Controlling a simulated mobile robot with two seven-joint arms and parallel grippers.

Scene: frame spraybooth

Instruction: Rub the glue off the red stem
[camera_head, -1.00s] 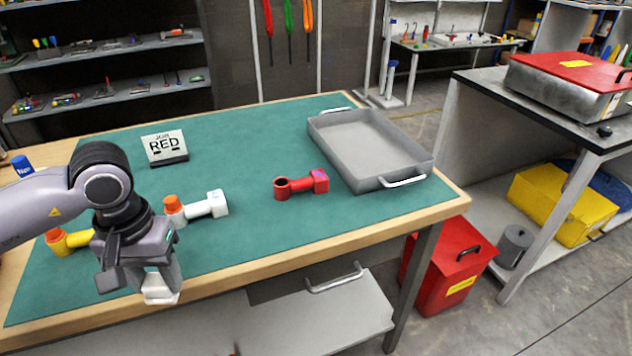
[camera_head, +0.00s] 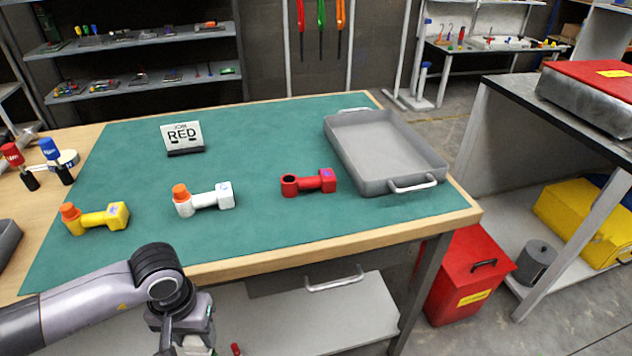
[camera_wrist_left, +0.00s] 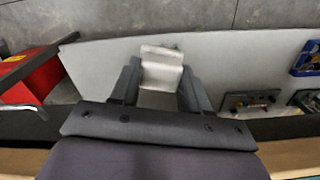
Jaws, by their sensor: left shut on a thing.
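The red stem (camera_head: 308,182) lies on the green mat, left of the grey tray. It has an open dark socket at its left end and a purple-blue patch, which may be glue, on its block end. My left gripper (camera_head: 190,345) is low in front of the table's front edge, well away from the red stem. It is shut on a whitish cloth-like piece, which shows between the fingers in the left wrist view (camera_wrist_left: 161,68). A white stem (camera_head: 210,199) and a yellow stem (camera_head: 102,218), each with an orange cap, lie on the mat. My right gripper is out of view.
A sign reading "JOIN RED" (camera_head: 183,138) stands at the back of the green mat (camera_head: 260,140). The grey tray (camera_head: 385,186) is at the right. Red and blue-capped bottles or tools (camera_head: 50,150) stand at the left. A red bin (camera_head: 468,275) is below right.

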